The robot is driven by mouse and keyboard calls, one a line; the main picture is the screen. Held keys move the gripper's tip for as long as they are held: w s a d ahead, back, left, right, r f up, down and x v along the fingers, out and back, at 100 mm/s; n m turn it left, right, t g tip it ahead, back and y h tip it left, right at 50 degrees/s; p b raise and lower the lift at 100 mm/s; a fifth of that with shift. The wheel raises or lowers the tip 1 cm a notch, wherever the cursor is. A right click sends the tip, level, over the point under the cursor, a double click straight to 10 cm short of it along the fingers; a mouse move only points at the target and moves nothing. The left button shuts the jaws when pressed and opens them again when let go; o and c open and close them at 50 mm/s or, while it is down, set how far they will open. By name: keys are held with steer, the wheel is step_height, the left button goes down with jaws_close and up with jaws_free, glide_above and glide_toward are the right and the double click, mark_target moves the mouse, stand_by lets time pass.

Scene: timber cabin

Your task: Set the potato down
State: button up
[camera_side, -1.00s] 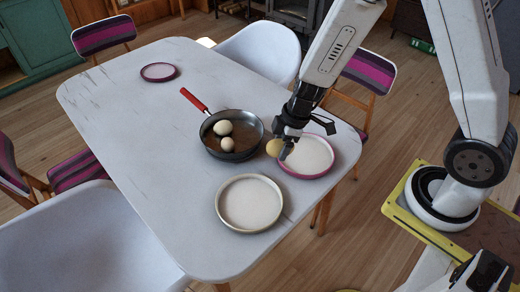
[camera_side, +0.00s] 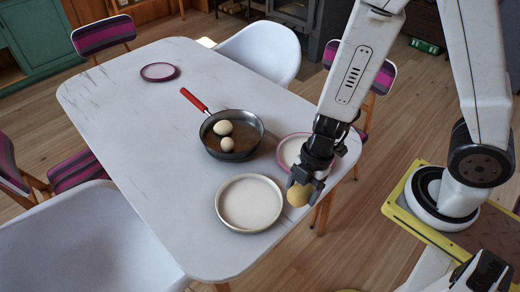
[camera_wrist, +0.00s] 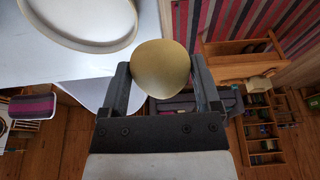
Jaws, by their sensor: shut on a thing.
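The potato (camera_side: 299,195) is yellowish-brown and rounded. My gripper (camera_side: 301,184) is shut on it and holds it up near the right edge of the table, to the right of the cream plate in the side view. In the wrist view the potato (camera_wrist: 161,68) sits between the two fingers of my gripper (camera_wrist: 163,80). I cannot tell its exact height, or whether it is over the tabletop or just past its edge.
The cream plate (camera_side: 249,203) is empty. A pink-rimmed plate (camera_side: 287,150) is partly hidden behind my gripper. A pan (camera_side: 240,152) with a red handle holds two pale egg-like things. A small purple plate (camera_side: 159,72) lies at the far end. The table's left side (camera_side: 140,150) is clear.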

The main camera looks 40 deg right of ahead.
steer(key=w+a+f, duration=0.3)
steer(key=w+f, duration=0.1)
steer(key=w, duration=0.4)
glide_above(248, 205)
steer(key=s+d, duration=0.2)
steer(key=x, duration=0.4)
steer(key=shift+w+d+f, duration=0.15)
steer(key=shift+w+d, duration=0.1)
steer(key=shift+d, duration=0.1)
steer(key=shift+w+a+f, duration=0.2)
steer(key=shift+w+f, duration=0.35)
steer(key=shift+f, duration=0.05)
steer(key=shift+w+f, duration=0.1)
steer(key=shift+w+f, duration=0.1)
steer(key=shift+f, duration=1.65)
steer(key=shift+f, duration=0.15)
